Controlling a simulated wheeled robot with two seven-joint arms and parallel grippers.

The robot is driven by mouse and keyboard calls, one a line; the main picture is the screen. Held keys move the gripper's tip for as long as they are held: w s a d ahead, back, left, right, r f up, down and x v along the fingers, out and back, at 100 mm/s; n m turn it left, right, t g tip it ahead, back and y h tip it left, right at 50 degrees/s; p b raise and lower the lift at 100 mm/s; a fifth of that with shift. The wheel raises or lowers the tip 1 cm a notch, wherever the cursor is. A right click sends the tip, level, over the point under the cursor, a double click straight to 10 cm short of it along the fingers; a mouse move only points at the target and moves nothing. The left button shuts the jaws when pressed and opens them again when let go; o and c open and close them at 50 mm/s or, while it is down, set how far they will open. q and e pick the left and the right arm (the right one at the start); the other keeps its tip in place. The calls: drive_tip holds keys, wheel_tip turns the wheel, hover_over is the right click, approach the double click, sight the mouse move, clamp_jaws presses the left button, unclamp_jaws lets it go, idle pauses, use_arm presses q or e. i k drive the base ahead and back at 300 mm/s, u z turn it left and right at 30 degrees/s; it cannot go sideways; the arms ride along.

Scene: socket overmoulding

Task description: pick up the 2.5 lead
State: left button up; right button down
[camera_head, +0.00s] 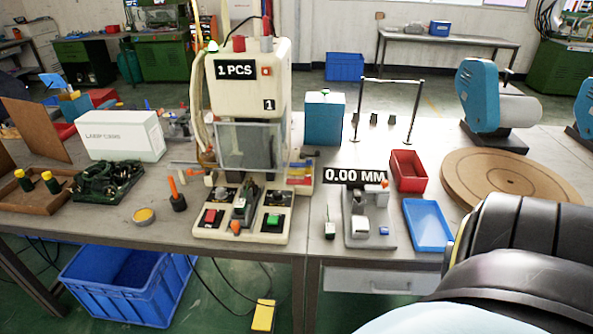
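No label in the head view marks a 2.5 lead, so I cannot tell which item it is. Small dark pieces (374,119) stand or hang under a thin metal rack (393,80) at the back of the right table. A dark green and black object (104,184), its details too small to make out, lies on the left table. Neither of my grippers is in view. A large black and pale blue part, likely of my own arm, fills the lower right corner.
A cream moulding machine (248,75) stands in the middle. A gauge reading 0.00 MM (355,177), a red bin (408,170), a blue tray (428,224) and a round wooden board (511,181) are on the right table. A blue crate (127,283) sits below.

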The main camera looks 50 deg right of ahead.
sight(240, 206)
drive_tip(key=k, duration=0.85)
drive_tip(key=z, duration=1.15)
drive_tip(key=i, duration=0.65)
drive_tip(key=u, duration=0.05)
